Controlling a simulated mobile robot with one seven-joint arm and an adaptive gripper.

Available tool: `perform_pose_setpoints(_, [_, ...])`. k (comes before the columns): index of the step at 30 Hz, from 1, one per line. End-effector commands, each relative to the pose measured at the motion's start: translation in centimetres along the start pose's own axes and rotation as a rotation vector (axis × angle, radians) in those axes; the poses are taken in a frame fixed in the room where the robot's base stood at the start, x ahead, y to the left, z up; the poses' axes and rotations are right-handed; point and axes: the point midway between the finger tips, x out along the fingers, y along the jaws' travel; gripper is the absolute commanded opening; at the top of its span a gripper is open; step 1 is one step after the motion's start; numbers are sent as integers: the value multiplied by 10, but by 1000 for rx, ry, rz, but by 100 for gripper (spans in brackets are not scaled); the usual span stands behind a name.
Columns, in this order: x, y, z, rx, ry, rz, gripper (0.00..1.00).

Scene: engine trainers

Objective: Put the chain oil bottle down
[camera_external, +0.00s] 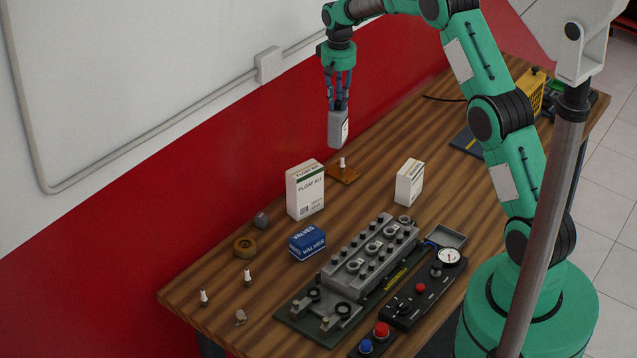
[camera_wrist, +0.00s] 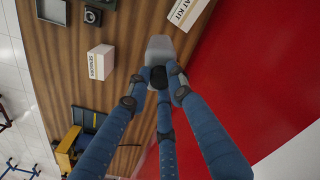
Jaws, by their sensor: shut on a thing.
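The chain oil bottle (camera_external: 335,130) is grey with a pale label and hangs roughly upright in my gripper (camera_external: 339,103). My gripper's blue fingers are shut around its top. In the external view the bottle appears above the back part of the wooden table (camera_external: 400,122), apparently clear of the surface. In the wrist view the grey bottle body (camera_wrist: 160,46) shows beyond the fingertips of my gripper (camera_wrist: 158,80), with a dark cap between them. The fingers hide part of the bottle's top.
A float kit box (camera_external: 305,190), a smaller white box (camera_external: 409,182) and a blue valves box (camera_external: 307,242) stand nearby. An engine block (camera_external: 370,262) is in front. The red wall borders the table.

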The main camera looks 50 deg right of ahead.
Motion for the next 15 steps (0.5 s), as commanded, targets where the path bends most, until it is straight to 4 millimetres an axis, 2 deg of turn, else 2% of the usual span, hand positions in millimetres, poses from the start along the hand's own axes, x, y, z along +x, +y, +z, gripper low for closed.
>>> perform_pose_setpoints(1, [-2, -21, 9, -27, 0, 0, 0])
perform_pose_setpoints(3, [-1, -47, 22, -60, 1, 0, 0])
perform_pose_setpoints(8, [-1, -102, 54, -138, 0, 0, 0])
perform_pose_setpoints(15, [-1, -178, 109, -253, 1, 0, 0])
